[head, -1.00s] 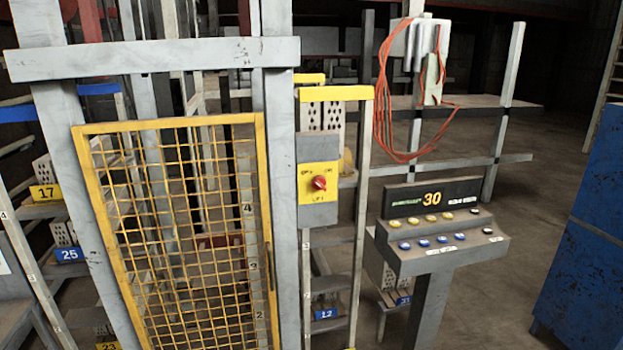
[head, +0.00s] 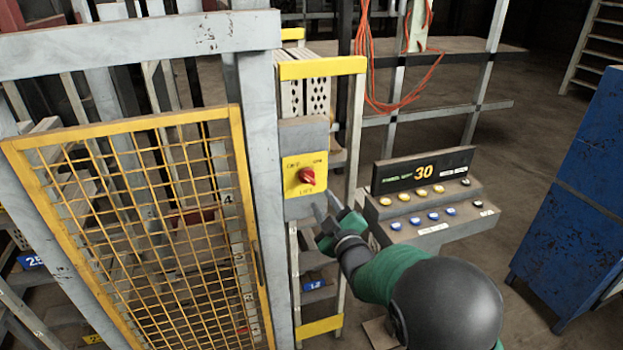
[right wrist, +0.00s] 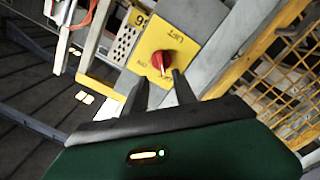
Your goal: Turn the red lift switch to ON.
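The red lift switch (head: 307,177) is a round knob on a yellow plate (head: 295,190), fixed to a grey box on the post right of the mesh gate. Small labels stand above the knob and the word LIFT below it; I cannot tell for sure which label it points at. My right gripper (head: 326,207) is just below and right of the plate, apart from the knob. In the right wrist view the knob (right wrist: 163,62) shows just beyond the fingertips (right wrist: 159,84), which are apart with nothing between them. My left gripper is not in view.
A yellow mesh gate (head: 150,230) stands left of the switch. A button console (head: 425,205) with a display reading 30 is to the right, close to my right arm. Orange cables (head: 372,70) hang behind. A blue cabinet (head: 575,190) stands far right.

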